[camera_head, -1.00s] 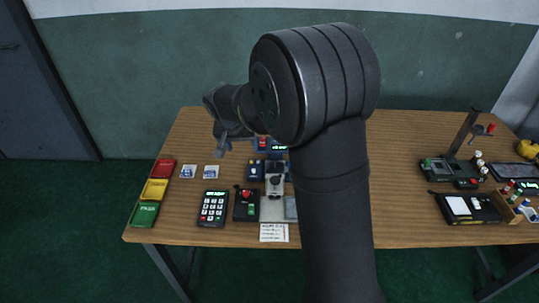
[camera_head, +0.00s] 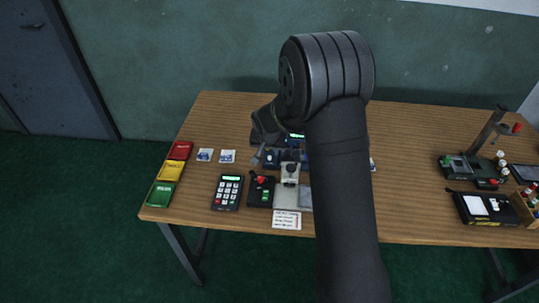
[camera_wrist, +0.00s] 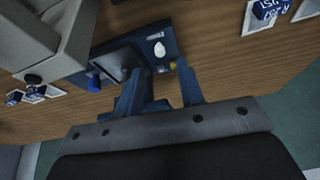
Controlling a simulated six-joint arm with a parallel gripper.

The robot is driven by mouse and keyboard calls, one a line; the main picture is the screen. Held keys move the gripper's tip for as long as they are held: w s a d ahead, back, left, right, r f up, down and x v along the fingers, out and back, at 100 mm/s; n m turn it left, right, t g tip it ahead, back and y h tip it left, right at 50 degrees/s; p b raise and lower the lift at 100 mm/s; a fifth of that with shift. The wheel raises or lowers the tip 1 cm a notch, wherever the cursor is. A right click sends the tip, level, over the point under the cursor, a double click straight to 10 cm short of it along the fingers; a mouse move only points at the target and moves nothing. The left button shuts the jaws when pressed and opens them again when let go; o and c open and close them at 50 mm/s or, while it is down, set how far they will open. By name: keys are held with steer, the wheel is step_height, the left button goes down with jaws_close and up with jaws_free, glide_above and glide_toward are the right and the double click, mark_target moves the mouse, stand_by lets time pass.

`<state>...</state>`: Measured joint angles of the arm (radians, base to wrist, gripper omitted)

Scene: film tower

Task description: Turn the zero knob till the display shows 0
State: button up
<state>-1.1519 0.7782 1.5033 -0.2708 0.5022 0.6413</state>
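My gripper (camera_wrist: 160,78) is open and empty in the wrist view, its two blue-grey fingers spread apart. It points at a dark blue unit (camera_wrist: 128,55) on the table, which has a white oval knob or cap (camera_wrist: 160,49), a small yellow part and a blue knob (camera_wrist: 94,83). I cannot tell which part is the zero knob. In the head view my gripper (camera_head: 262,157) is low over the table near the blue unit (camera_head: 271,160). A lit green display (camera_head: 296,135) shows behind it, partly hidden by my arm; its digits are unreadable.
A pale grey instrument (camera_head: 288,187) stands close by and shows large in the wrist view (camera_wrist: 60,35). A keypad (camera_head: 228,191), a box with a red control (camera_head: 261,192) and a paper note (camera_head: 286,219) are in front.

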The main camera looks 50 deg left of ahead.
mark_target(270, 157)
steer(key=shift+x, duration=2.4)
jaws_close()
